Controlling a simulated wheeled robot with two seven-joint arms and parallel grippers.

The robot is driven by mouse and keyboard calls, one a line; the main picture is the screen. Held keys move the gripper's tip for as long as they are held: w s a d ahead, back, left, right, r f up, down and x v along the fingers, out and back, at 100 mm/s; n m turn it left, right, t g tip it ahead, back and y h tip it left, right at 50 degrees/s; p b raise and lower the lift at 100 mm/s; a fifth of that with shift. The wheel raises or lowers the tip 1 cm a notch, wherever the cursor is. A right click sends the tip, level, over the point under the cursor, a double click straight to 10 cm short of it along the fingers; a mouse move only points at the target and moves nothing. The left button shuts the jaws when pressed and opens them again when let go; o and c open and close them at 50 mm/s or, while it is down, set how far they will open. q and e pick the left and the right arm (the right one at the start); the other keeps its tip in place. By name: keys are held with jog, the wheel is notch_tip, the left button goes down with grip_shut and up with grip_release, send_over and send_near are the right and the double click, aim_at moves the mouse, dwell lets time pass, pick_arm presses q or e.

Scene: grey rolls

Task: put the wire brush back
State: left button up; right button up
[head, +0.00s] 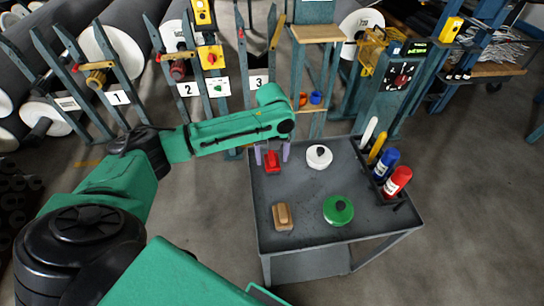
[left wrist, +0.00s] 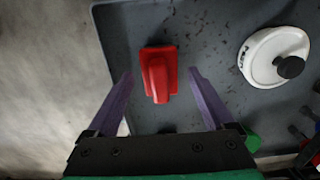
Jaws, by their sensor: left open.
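A tan wooden block with a raised grip (head: 282,216), which may be the wire brush, lies at the cart's front left; its underside is hidden. A red block with a raised grip (head: 271,161) lies near the cart's far left corner, and it also shows in the left wrist view (left wrist: 159,73). I cannot tell for sure which is the wire brush. My left gripper (head: 271,154) is open above the red block. In the left wrist view its purple fingers (left wrist: 160,76) stand on either side of the red block, with clear gaps. My right gripper is out of view.
The dark grey cart top (head: 310,195) also bears a white round item with a black knob (head: 319,157) and a green one (head: 338,210). A rack (head: 375,180) along its right side holds coloured bottles and sticks. Numbered roll stands (head: 118,97) and a control box (head: 400,77) stand behind.

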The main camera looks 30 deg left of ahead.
aim_at(272, 155)
pick_arm(q)
notch_tip(272, 155, up, 12)
dwell(0.6)
